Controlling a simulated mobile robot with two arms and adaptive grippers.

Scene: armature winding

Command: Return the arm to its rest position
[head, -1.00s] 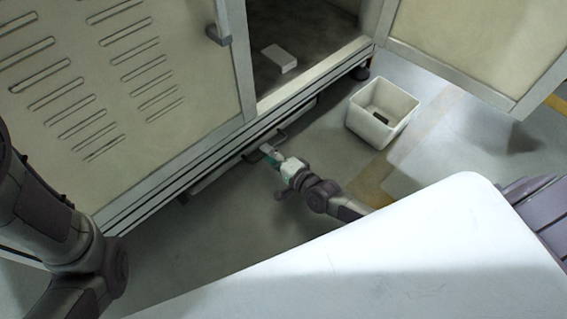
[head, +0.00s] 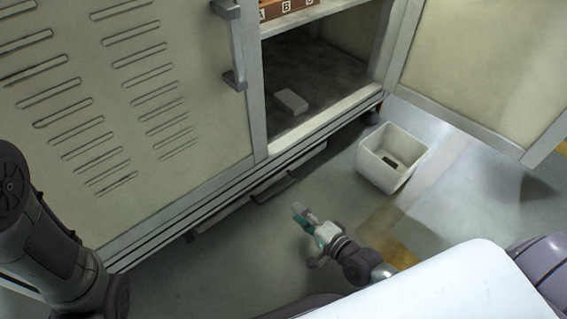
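My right arm (head: 357,265) reaches over the floor in the lower middle of the head view. Its gripper (head: 302,213) is in free space in front of the cabinet, apart from the drawer handle (head: 273,189) low on the cabinet front. The gripper is small here, with a green part at its fingers, and I cannot tell whether it is open or shut. My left arm (head: 45,245) shows at the left edge, but its gripper is out of view.
A cabinet (head: 200,130) stands across the back, its right door (head: 490,70) open. A small white block (head: 291,101) lies inside, below a shelf with a lettered wooden box (head: 285,10). A white bin (head: 385,178) with a dark item stands on the floor. Floor around my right gripper is clear.

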